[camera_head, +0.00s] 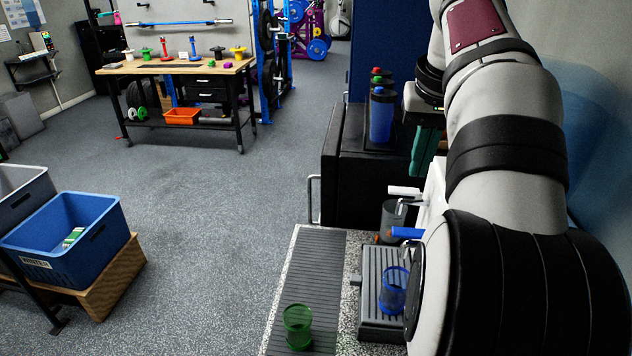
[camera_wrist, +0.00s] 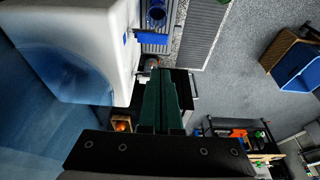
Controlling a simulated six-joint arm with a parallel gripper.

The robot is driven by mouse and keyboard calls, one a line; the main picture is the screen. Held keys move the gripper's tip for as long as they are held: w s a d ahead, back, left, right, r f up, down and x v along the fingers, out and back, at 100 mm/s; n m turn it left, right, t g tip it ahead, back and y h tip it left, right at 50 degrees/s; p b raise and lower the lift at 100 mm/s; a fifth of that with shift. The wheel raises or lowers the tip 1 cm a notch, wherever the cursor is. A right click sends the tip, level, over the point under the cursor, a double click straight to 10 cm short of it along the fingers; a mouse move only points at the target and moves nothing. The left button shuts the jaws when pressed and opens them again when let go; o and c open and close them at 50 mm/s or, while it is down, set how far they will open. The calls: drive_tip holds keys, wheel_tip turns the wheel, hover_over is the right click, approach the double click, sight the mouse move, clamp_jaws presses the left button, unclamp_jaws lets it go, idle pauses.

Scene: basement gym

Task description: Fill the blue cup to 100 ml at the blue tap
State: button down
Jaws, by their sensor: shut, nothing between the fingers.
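The see-through blue cup (camera_head: 393,290) stands upright on the dark slatted drip tray (camera_head: 383,329), low in the head view; its water level cannot be made out. It also shows at the top edge of the wrist view (camera_wrist: 156,12). The blue tap (camera_head: 406,233) sticks out from the white dispenser (camera_head: 433,195), just behind the cup; it shows in the wrist view too (camera_wrist: 131,37). My gripper (camera_head: 416,172), with green fingers, is shut and empty. It hangs beyond the tap and the cup, clear of both. My arm hides much of the dispenser.
A green cup (camera_head: 298,327) stands on the ribbed grey mat left of the drip tray. A white-handled tap (camera_head: 404,191) and a grey container (camera_head: 391,220) are behind the blue tap. Several bottles (camera_head: 382,115) stand on the black cabinet farther back. The mat beyond the green cup is clear.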

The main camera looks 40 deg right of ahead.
approach(400, 229)
drive_tip(key=x, duration=0.5)
drive_tip(key=shift+d+f, duration=0.1)
drive_tip(key=shift+f, duration=0.1)
drive_tip(key=shift+w+f, duration=0.1)
drive_tip(key=shift+f, duration=0.45)
